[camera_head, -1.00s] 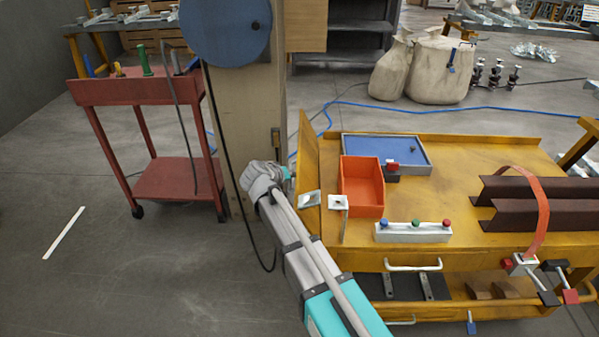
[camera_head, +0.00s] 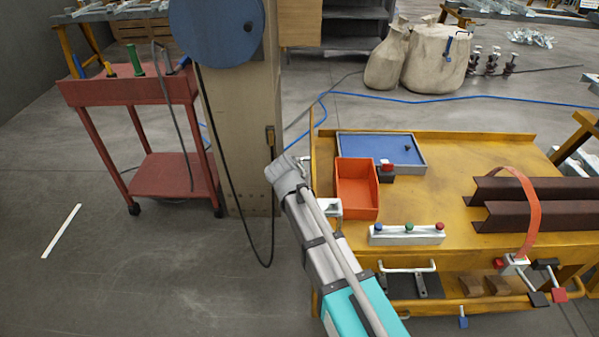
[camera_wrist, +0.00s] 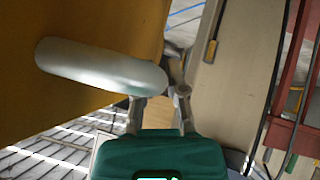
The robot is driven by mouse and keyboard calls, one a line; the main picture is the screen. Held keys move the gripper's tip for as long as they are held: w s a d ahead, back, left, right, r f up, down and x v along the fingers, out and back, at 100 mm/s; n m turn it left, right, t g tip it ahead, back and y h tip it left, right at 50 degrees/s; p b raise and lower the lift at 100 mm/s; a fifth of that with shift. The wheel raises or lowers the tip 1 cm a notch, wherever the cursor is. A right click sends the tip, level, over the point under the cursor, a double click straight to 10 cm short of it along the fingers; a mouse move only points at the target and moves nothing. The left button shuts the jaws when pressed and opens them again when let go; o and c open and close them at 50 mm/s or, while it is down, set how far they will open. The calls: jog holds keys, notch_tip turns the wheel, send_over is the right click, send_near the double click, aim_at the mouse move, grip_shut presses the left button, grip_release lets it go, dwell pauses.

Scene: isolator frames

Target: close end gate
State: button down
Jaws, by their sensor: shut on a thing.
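The end gate (camera_head: 312,150) is a yellow panel at the left end of the yellow cart (camera_head: 450,150). In the head view it shows nearly edge-on, upright and close against the cart's end. In the wrist view, a yellow panel (camera_wrist: 100,25) fills the upper left, with a pale rounded handle bar (camera_wrist: 100,65) across it. My gripper (camera_wrist: 165,85) is shut at the right end of this bar; the exact contact is partly hidden. A silver latch piece (camera_head: 330,207) sits at the cart's front left corner, partly behind my arm.
A cardboard-coloured column (camera_head: 245,140) with a hanging black cable stands left of the gate. A red trolley (camera_head: 150,170) is farther left. An orange bin (camera_head: 357,188) and blue tray (camera_head: 380,148) lie on the cart near the gate. The floor at front left is clear.

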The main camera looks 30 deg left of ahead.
jog(key=shift+d, duration=0.25)
dwell(0.5)
jog(key=c, duration=1)
grip_release()
jog(key=shift+r, duration=0.15)
jog(key=shift+o, duration=0.2)
jog(key=shift+a, duration=0.15)
